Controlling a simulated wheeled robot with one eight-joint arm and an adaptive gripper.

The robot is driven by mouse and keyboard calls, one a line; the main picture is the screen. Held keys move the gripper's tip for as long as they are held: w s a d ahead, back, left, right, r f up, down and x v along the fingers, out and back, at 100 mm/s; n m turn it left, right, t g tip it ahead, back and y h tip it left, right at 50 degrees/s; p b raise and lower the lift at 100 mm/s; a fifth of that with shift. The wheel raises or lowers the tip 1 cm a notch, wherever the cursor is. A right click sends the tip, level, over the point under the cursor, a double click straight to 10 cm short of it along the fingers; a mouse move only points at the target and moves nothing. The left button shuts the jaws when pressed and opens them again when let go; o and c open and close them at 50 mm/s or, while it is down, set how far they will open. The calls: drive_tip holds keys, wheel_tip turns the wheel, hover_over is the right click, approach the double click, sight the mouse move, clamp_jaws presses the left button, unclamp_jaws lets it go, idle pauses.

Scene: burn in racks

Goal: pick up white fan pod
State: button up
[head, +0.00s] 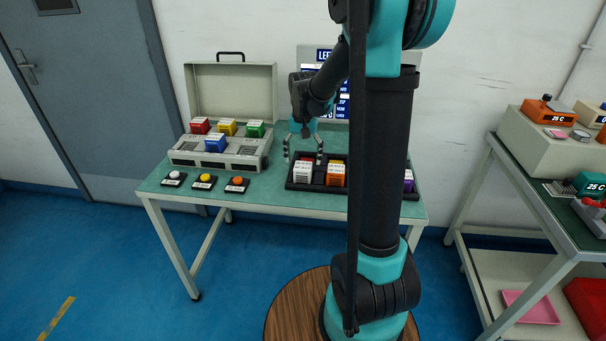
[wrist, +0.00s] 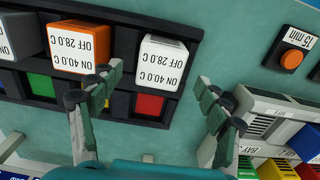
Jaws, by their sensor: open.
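The white fan pod (head: 303,172) sits in the left end of a black tray (head: 290,184) on the green table. In the wrist view the white pod (wrist: 163,62) shows its label, "ON 40.0 C OFF 28.0 C", upside down. My gripper (head: 303,158) is open and empty over the left part of the tray, near the white pod. In the wrist view the open fingers (wrist: 160,82) appear on either side of the white pod. I cannot tell the exact height gap.
An orange pod (wrist: 78,48) sits beside the white one, close to one finger. A purple pod (head: 408,180) is at the tray's right. A grey case (head: 225,158) with coloured pods stands left. Button pads (head: 205,181) lie in front of it.

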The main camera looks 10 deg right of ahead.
sight(303, 166)
drive_tip(key=shift+s+f, duration=0.1)
drive_tip(key=shift+f, duration=2.5)
drive_tip(key=shift+c, duration=0.6)
drive_tip(key=c, duration=1.3)
drive_tip(key=shift+r, duration=0.1)
wheel_tip(303, 166, up, 20)
